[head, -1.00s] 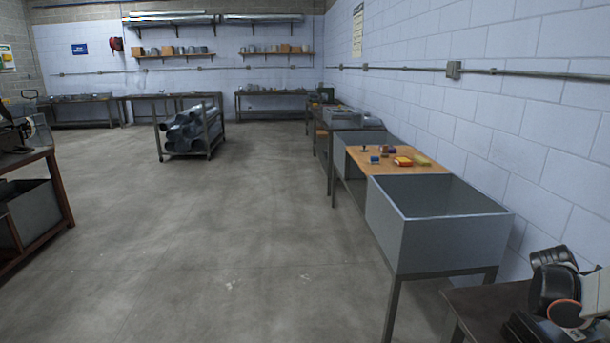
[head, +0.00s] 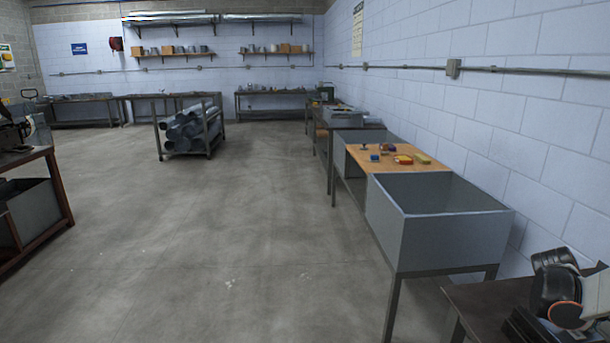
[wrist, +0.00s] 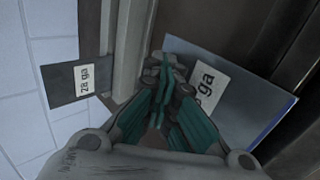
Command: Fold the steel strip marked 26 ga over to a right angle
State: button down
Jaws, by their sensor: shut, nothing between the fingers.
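In the wrist view my gripper (wrist: 165,85) has its teal fingers closed together, with nothing between them. A grey steel strip (wrist: 245,112) with a blue edge lies right of and behind the fingers. Its white label (wrist: 208,84) shows "ga"; the fingers hide the number. A second, smaller dark strip (wrist: 58,84) at the left has a label (wrist: 85,80) ending in "ga"; its first digit looks like 2 and the second is unclear. I cannot tell whether the fingers touch the right strip. Neither strip can be made out in the head view.
A grey bar (wrist: 128,50) stands between the strips in the wrist view. In the head view a grey open bin (head: 430,235) and a wooden board (head: 385,168) with small items stand along the right wall. A pipe rack (head: 190,132) stands further back. The middle floor is clear.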

jog(key=shift+f, duration=0.15)
jog(key=shift+f+b, duration=0.6)
jog(key=shift+f, duration=0.1)
jog(key=shift+d+r+p, duration=0.15)
jog(key=shift+r+p, duration=2.65)
jog(key=shift+r, duration=1.35)
